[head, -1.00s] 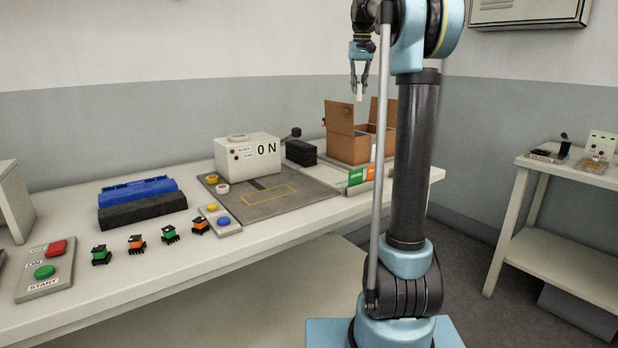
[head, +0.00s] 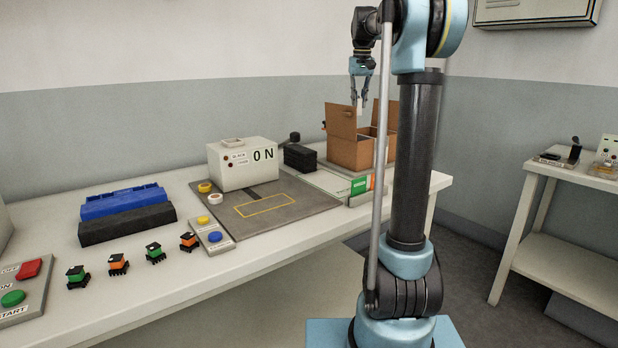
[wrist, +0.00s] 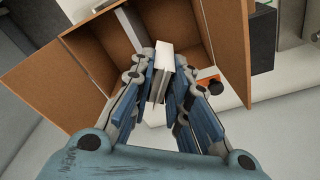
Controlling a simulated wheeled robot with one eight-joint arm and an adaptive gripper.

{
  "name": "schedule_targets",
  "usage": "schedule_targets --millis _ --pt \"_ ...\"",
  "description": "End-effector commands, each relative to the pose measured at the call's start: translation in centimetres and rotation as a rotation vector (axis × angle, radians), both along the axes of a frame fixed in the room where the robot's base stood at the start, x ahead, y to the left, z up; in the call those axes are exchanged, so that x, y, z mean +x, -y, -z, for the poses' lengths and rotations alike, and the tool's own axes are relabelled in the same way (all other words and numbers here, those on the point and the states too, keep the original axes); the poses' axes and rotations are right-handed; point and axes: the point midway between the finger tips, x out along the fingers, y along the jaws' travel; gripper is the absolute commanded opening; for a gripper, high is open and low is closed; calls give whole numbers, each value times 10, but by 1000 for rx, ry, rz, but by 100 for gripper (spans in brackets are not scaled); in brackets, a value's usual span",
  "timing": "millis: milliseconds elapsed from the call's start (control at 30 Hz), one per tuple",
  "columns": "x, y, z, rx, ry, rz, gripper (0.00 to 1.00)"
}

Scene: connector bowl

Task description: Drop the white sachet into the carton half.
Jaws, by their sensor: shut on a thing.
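The white sachet (wrist: 164,58) is pinched between the two fingers of my gripper (wrist: 160,80) in the wrist view. In the head view my gripper (head: 360,103) points down above the brown carton (head: 350,153), and only a small bit of the sachet shows at the fingertips. The carton stands open with its flaps up and a divider splitting it into two halves. In the wrist view the open carton (wrist: 88,52) lies below and beyond the fingers. The sachet appears over the carton's opening near its edge; I cannot tell how high above it is.
A grey-white machine (head: 243,163) and a black block (head: 299,157) stand left of the carton. Several small connectors, buttons and a blue-black bin (head: 125,205) lie further left. A side table (head: 570,175) is at right.

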Motion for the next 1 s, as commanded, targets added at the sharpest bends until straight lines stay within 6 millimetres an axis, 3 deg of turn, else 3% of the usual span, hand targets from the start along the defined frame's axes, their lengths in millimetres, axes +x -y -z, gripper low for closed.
schedule_targets --millis 467,500,567,1000 --pt "0 -1 9 0 0 -1 0" --pt "0 -1 9 0 0 -1 25" --pt "0 -1 9 0 0 -1 39" --pt "-1 -1 4 0 0 -1 40"
